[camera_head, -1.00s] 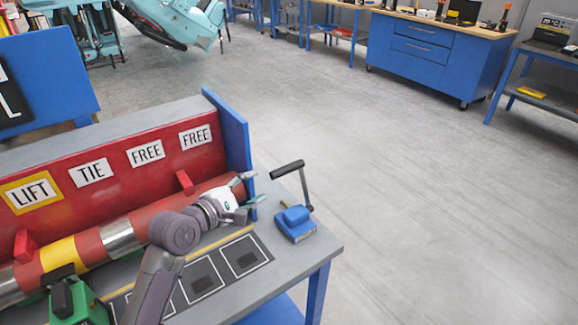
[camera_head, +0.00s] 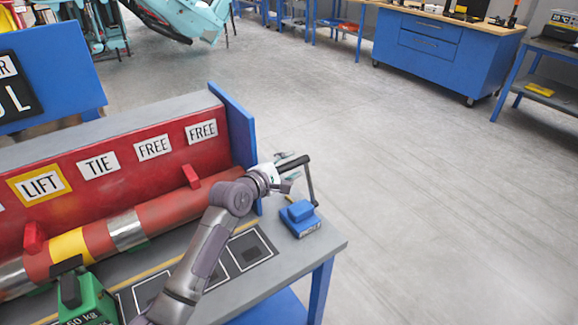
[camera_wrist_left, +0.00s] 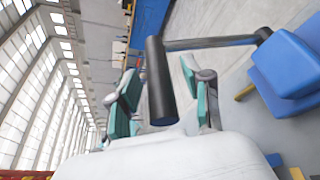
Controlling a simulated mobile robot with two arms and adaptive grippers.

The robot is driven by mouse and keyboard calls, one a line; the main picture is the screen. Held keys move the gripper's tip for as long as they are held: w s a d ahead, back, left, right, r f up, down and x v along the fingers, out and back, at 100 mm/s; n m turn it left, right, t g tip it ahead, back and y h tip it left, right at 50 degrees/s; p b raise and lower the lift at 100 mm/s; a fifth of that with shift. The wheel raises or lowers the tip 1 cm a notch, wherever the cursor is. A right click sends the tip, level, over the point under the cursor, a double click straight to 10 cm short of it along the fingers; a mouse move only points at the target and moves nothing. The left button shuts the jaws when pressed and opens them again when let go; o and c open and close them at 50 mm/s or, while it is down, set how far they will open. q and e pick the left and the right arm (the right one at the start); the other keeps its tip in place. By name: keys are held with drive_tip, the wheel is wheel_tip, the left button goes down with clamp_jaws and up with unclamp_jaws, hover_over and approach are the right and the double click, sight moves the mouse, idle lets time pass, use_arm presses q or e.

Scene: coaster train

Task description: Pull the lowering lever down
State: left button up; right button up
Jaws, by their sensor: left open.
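The lowering lever has a black cylindrical handle (camera_head: 294,166) on a grey crank arm (camera_head: 311,184), rising from a blue base (camera_head: 299,217) at the bench's right end. The lever stands raised. My left gripper (camera_head: 287,172) is at the handle, its fingers open. In the left wrist view the black handle (camera_wrist_left: 160,82) lies between the open teal-padded fingers of the left gripper (camera_wrist_left: 165,105), and I see no grip on it. The crank arm (camera_wrist_left: 210,42) runs right toward the blue base (camera_wrist_left: 290,72). My right gripper is not in view.
A blue end plate (camera_head: 235,135) stands just left of the lever. A red striped tube (camera_head: 170,213) lies along the red panel with LIFT, TIE and FREE labels. A green weight (camera_head: 88,298) sits at the front left. Open floor lies right of the bench.

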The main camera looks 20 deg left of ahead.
use_arm(q)
drive_tip(key=c, duration=0.4)
clamp_jaws()
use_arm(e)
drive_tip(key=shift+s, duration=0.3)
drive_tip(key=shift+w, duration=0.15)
use_arm(q)
drive_tip(key=shift+s+d+r+m+p, duration=0.3)
drive_tip(key=shift+s+d+m+p, duration=0.2)
drive_tip(key=shift+d+p, duration=0.1)
drive_tip(key=s+d+f+m+t+p, duration=0.1)
drive_tip(key=s+d+m+t, duration=0.1)
drive_tip(key=s+d+m, duration=0.3)
drive_tip(key=shift+s+d+m+t, duration=0.3)
drive_tip(key=shift+s+d+t, duration=0.1)
drive_tip(key=shift+d, duration=0.8)
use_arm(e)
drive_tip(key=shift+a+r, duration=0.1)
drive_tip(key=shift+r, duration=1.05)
use_arm(q)
drive_tip(key=shift+f, duration=0.1)
